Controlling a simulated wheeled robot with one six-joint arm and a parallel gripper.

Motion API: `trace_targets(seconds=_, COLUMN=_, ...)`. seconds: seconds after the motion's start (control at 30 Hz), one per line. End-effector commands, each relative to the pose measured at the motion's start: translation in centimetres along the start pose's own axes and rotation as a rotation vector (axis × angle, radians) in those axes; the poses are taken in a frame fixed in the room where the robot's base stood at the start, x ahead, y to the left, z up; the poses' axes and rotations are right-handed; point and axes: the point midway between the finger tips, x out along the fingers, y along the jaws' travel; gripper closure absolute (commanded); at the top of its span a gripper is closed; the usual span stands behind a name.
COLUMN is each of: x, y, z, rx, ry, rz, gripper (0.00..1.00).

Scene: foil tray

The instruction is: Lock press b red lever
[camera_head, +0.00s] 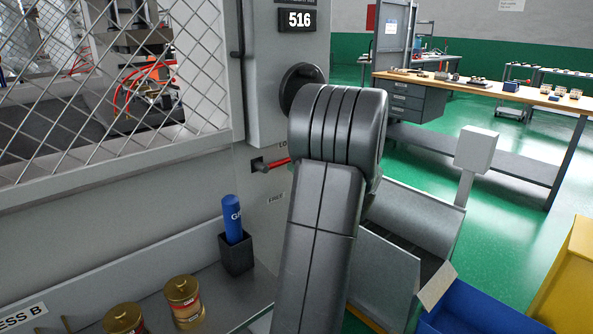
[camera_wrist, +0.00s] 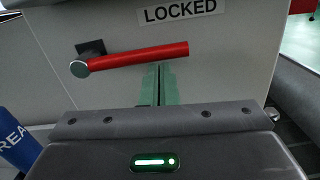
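The red lever (camera_wrist: 140,56) of press B reaches right from its pivot in the wrist view, nearly level and rising slightly towards its free end. A "LOCKED" label (camera_wrist: 180,11) is above its free end. My gripper (camera_wrist: 159,68) has its two green fingers together with nothing visible between them. The fingertips are just below the lever's right half; I cannot tell whether they touch it. In the head view, the red lever (camera_head: 274,164) shows left of my arm, which hides its free end and my gripper.
A blue grease tube (camera_head: 232,216) stands in a black holder (camera_head: 236,256) below the lever. Brass tins (camera_head: 184,302) stand on the ledge at lower left. A grey metal chute (camera_head: 383,272) and a blue bin (camera_head: 468,310) are right of my arm. Green floor (camera_head: 502,215) is open beyond.

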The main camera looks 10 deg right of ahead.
Motion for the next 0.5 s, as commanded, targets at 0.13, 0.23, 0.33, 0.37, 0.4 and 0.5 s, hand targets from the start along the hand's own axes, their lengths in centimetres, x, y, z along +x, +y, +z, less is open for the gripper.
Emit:
trace_targets(seconds=0.13, x=0.0, y=0.0, z=0.1, rx=-0.001, ry=-0.002, rz=0.0, gripper=1.0)
trace_targets(seconds=0.23, x=0.0, y=0.0, z=-0.4, rx=0.0, ry=-0.001, rz=0.0, gripper=1.0)
trace_targets(seconds=0.33, x=-0.1, y=-0.1, z=-1.5, rx=0.001, ry=0.0, rz=0.001, gripper=1.0)
trace_targets(seconds=0.37, x=-0.1, y=-0.1, z=-2.0, rx=0.002, ry=0.0, rz=0.001, gripper=1.0)
trace_targets(seconds=0.4, x=-0.1, y=-0.1, z=-2.8, rx=0.003, ry=0.001, rz=0.001, gripper=1.0)
trace_targets(seconds=0.5, x=-0.2, y=-0.2, z=-4.8, rx=0.003, ry=0.002, rz=0.004, gripper=1.0)
